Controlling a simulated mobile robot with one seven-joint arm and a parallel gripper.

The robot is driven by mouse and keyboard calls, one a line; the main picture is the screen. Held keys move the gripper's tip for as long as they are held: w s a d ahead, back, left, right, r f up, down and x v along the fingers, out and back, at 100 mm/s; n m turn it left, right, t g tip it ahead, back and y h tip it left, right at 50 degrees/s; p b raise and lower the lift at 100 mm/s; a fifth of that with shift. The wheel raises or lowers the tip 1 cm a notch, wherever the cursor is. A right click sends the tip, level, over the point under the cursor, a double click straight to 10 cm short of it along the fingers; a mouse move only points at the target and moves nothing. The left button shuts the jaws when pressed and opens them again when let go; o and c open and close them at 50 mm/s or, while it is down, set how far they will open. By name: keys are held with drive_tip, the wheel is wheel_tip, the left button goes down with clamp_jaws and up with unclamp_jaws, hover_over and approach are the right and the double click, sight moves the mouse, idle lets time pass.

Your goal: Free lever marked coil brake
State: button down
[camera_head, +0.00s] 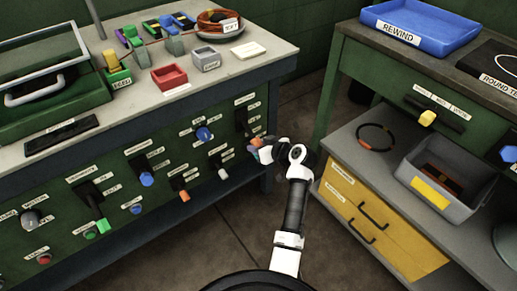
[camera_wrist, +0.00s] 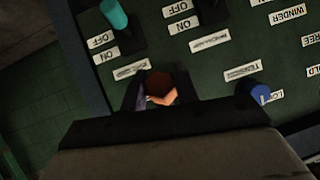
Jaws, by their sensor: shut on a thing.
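The green control panel (camera_head: 60,195) carries several levers and knobs with small white labels. I cannot make out which label reads coil brake. My gripper (camera_head: 259,149) is at the right end of the panel front, shut on an orange-brown knob (camera_wrist: 161,86). In the wrist view the knob sits between the dark fingers of my gripper (camera_wrist: 158,97). The knob's shaft and base are hidden. At the right of the wrist view are labels reading FREE (camera_wrist: 311,40) and WINDER (camera_wrist: 287,15). Their lever is not clearly visible.
A blue knob (camera_wrist: 260,92) and a teal-handled lever (camera_wrist: 114,15) are close to my gripper in the wrist view. The bench top (camera_head: 130,110) holds small bins and a coil. A second bench with a blue tray (camera_head: 420,25) stands at right, across a floor gap.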

drive_tip(key=shift+w, duration=0.1)
drive_tip(key=c, duration=1.1)
unclamp_jaws()
drive_tip(key=shift+o, duration=0.2)
drive_tip(key=v, duration=1.4)
drive_tip(key=shift+w+a, duration=0.1)
drive_tip(key=shift+w, duration=0.05)
